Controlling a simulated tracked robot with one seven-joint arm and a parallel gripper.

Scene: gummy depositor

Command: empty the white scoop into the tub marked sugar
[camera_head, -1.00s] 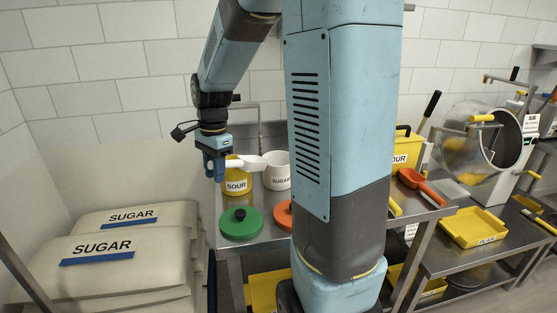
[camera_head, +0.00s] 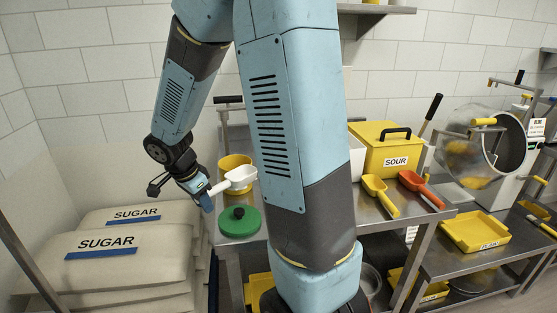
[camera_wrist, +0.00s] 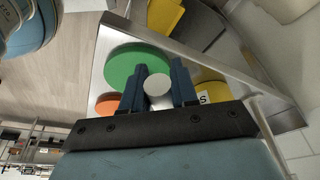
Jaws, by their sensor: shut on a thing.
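My gripper (camera_head: 205,199) is shut on the handle of the white scoop (camera_head: 242,178), at the left end of the metal table. The scoop's bowl points right, in front of a yellow tub (camera_head: 232,162) and above the green lid (camera_head: 240,222). Its opening seems to face up; I cannot see what is in it. In the wrist view, white of the scoop (camera_wrist: 157,83) shows between my gripper's fingers (camera_wrist: 157,92). The white tub marked sugar is hidden behind my arm in the head view, and I cannot make it out in the wrist view.
An orange lid (camera_wrist: 106,102) lies beside the green one in the wrist view. A yellow SOUR bin (camera_head: 388,150), a yellow scoop (camera_head: 376,190) and an orange scoop (camera_head: 415,182) are right of my arm. Sugar sacks (camera_head: 115,255) are stacked left of the table.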

